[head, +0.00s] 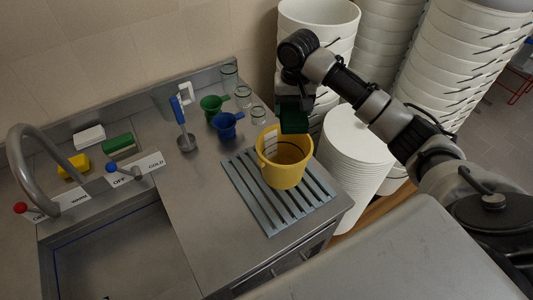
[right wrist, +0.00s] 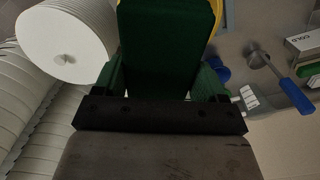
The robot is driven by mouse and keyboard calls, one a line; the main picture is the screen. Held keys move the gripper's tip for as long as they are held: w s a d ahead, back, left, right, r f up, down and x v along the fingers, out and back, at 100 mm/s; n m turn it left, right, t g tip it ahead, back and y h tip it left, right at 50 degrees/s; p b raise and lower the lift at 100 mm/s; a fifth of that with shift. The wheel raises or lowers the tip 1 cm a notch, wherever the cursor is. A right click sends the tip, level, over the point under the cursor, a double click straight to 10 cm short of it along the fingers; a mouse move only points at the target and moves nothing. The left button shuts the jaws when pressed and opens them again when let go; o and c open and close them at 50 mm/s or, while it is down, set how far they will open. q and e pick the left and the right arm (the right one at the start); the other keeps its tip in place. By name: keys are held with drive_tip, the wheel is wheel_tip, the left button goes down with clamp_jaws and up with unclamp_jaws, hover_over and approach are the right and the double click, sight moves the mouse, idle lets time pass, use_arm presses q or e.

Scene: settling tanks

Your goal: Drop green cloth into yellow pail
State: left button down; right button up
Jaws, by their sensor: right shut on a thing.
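The yellow pail (head: 282,174) stands upright on a slatted grey rack on the steel counter. Its opening faces up, and the part of the inside that shows looks empty. My right gripper (head: 294,103) is shut on the dark green cloth (head: 294,122). The cloth is held up at the pail's back right rim in the head view; its exact height above the rim is hard to tell. In the right wrist view the cloth (right wrist: 165,45) fills the space between the fingers, and a strip of the yellow pail (right wrist: 217,12) shows behind it. My left gripper is not in view.
The slatted rack (head: 250,190) lies under the pail. A green jug (head: 212,104), a blue jug (head: 226,126), glass jars (head: 257,115) and a blue-handled tool (head: 184,125) stand to the left. White tub stacks (head: 355,150) stand behind and right. A sink is at left.

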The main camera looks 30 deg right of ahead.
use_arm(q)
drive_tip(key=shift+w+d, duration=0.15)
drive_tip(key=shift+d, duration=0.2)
use_arm(e)
drive_tip(key=shift+s+d+f, duration=0.1)
drive_tip(key=shift+s+f, duration=0.05)
drive_tip(key=shift+f, duration=2.75)
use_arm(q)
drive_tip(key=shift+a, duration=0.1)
use_arm(e)
drive_tip(key=o, duration=1)
wheel_tip(320, 180, up, 10)
drive_tip(key=shift+f+b, duration=0.2)
drive_tip(key=shift+b, duration=1.05)
drive_tip(key=shift+r, duration=0.6)
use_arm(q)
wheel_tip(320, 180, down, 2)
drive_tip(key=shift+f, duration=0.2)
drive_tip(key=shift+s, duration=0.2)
use_arm(e)
drive_tip(key=shift+f, duration=0.1)
